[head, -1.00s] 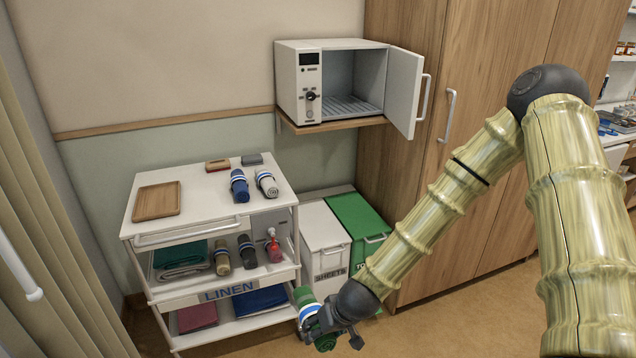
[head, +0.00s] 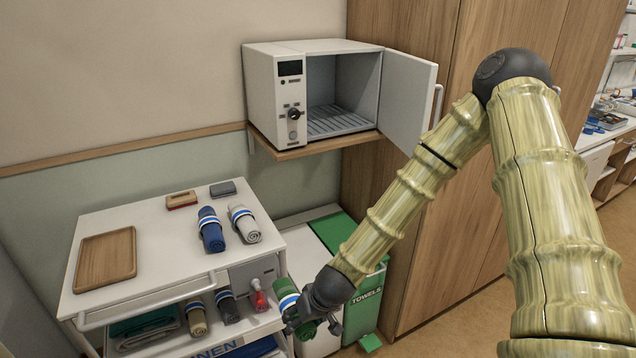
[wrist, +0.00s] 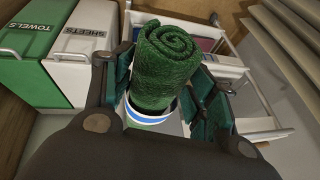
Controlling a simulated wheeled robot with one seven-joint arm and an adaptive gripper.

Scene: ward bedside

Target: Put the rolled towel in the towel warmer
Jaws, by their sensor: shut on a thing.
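A green rolled towel with a blue and white band (wrist: 166,72) is held between the fingers of my gripper (wrist: 160,100) in the wrist view. In the head view the towel (head: 286,293) shows at the lower middle, at the right side of the linen cart, with my gripper (head: 312,318) shut on it. The towel warmer (head: 275,85) is a white box on a wooden wall shelf, above and apart from my gripper. Its door (head: 407,105) stands open to the right, and its ribbed floor (head: 338,121) looks empty.
Sheets and towels bins (head: 364,305) stand behind my gripper. A wooden cabinet (head: 480,215) is at the right.

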